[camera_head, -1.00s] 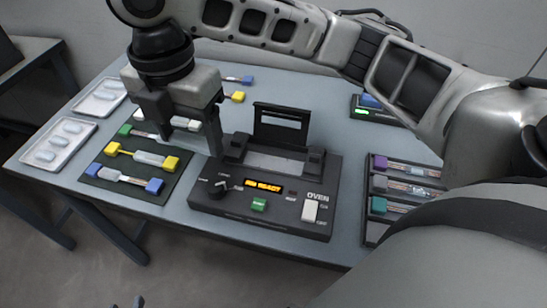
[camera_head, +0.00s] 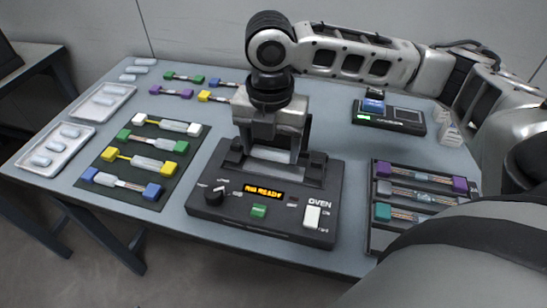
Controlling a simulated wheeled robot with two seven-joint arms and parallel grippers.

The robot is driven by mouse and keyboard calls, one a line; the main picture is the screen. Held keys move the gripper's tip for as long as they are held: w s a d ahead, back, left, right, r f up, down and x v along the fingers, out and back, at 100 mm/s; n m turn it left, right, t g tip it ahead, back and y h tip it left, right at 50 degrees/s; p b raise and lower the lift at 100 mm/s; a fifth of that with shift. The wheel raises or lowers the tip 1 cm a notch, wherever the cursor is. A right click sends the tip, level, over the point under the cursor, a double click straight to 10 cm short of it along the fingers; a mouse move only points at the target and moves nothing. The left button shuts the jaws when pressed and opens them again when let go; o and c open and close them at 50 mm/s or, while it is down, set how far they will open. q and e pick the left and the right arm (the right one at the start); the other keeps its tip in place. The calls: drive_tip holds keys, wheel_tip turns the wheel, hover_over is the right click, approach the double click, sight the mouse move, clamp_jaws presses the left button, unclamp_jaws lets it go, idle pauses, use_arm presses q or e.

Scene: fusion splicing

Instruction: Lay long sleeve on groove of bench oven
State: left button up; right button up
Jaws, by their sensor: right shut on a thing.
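The bench oven (camera_head: 230,208) is a dark box with a lit amber display, a knob, a green button and a white switch. Its groove (camera_head: 262,172) is a pale strip on the top, partly hidden by my gripper. My right gripper (camera_head: 271,154) points down over the groove, shut on a pale long sleeve (camera_head: 270,153) that lies crosswise between its fingers. I cannot tell whether the sleeve touches the groove. The raised oven lid is mostly hidden behind the gripper. My left gripper is not in view.
A dark mat (camera_head: 196,150) left of the oven holds several sleeves with coloured ends. Two pale trays (camera_head: 45,170) stand at far left. A dark rack (camera_head: 377,236) with coloured-ended pieces is right of the oven. A black device (camera_head: 405,126) stands behind it.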

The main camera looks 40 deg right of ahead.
sight(274, 151)
drive_tip(key=shift+d+f+b, duration=0.15)
drive_tip(key=shift+f, duration=0.8)
drive_tip(key=shift+d+f+b, duration=0.15)
drive_tip(key=shift+f, duration=0.75)
drive_tip(key=shift+f, duration=0.1)
drive_tip(key=o, duration=0.9)
drive_tip(key=shift+o, duration=0.2)
wheel_tip(274, 151, up, 12)
drive_tip(key=p, duration=0.2)
